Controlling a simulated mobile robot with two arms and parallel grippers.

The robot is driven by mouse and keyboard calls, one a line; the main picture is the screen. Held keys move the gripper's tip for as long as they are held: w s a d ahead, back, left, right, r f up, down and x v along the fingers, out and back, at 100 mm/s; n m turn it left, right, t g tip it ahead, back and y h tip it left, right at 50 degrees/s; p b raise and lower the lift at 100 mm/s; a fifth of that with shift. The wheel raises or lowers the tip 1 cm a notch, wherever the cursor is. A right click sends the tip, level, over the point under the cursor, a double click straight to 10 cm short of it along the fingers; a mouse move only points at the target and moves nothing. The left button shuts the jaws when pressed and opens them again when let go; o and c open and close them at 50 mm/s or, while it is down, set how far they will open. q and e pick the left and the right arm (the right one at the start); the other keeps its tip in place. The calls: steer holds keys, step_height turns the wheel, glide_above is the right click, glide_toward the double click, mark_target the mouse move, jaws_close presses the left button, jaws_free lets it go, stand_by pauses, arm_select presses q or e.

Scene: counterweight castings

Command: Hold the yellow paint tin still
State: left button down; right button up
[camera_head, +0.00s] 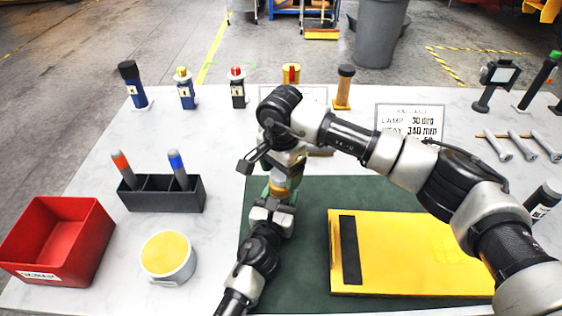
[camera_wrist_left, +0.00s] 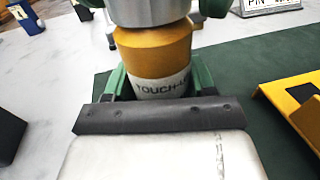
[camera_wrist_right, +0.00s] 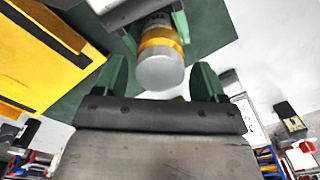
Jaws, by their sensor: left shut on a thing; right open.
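The yellow paint tin (camera_wrist_left: 155,50) stands upright, with a white band reading "TOUCH-U…" and a grey cap (camera_wrist_right: 160,72). My left gripper (camera_wrist_left: 160,82) is shut on its lower part, one green finger on each side. In the head view the tin (camera_head: 280,182) shows between my two grippers above the dark green mat. My right gripper (camera_wrist_right: 160,75) is open above the tin, its green fingers apart on either side of the cap. In the head view my right gripper (camera_head: 283,170) hides the tin's top.
A yellow board (camera_head: 400,255) lies on the green mat (camera_head: 320,190) at right. Bottles and a sign (camera_head: 410,120) stand at the back.

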steer(key=c, duration=0.9)
steer(key=m, duration=0.4)
steer(key=shift+c, duration=0.2)
steer(key=m, duration=1.5)
steer(key=shift+f, duration=0.1)
steer(key=o, duration=1)
